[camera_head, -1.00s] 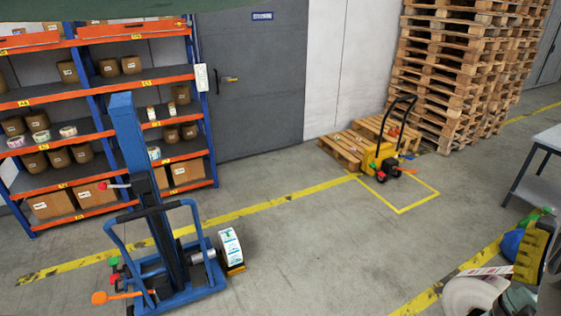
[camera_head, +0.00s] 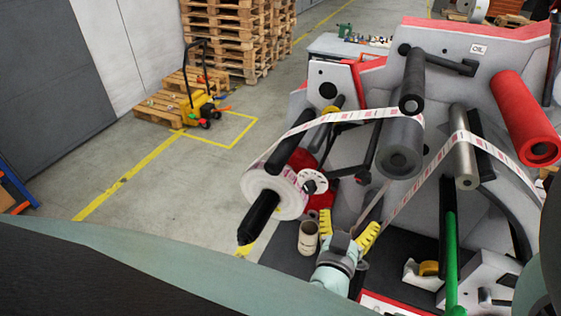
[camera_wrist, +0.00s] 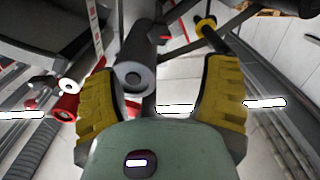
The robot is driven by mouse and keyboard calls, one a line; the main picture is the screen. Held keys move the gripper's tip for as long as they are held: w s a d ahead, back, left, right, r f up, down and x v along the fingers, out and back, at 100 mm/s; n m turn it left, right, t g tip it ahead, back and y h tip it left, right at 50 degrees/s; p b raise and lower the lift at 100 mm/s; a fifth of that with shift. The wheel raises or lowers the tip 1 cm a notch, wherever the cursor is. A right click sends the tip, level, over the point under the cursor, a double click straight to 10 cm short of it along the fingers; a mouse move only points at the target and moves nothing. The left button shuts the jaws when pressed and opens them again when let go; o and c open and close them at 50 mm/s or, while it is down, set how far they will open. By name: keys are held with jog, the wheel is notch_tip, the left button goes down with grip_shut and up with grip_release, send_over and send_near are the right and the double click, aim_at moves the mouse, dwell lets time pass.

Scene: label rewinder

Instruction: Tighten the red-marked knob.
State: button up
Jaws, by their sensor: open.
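My gripper (camera_head: 347,232) is open and empty, its two yellow fingers spread at the front of the label rewinder (camera_head: 300,95). It also shows in the wrist view (camera_wrist: 160,90), with a grey cylinder end (camera_wrist: 132,77) behind the gap between the fingers. A small white disc with red marks (camera_head: 313,181) sits beside the label roll (camera_head: 270,194), above the gripper. I cannot tell whether this disc is the red-marked knob. In the wrist view a red round part with a pale centre (camera_wrist: 67,87) is left of the left finger.
A label web (camera_head: 345,115) runs over grey rollers above the gripper. A black spindle tip (camera_head: 258,218) sticks out left of it. A cardboard core (camera_head: 308,238) stands close by on its left. A green bar (camera_head: 450,240) is at the right. Open floor (camera_head: 190,195) lies left.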

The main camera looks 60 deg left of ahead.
aim_at(362, 183)
jog(key=b+x, duration=0.1)
jog(key=x, duration=1.3)
jog(key=shift+w+d, duration=0.15)
jog(key=shift+w, duration=0.1)
jog(key=shift+o, duration=0.4)
jog(key=c, duration=1.3)
jog(key=shift+o, duration=0.2)
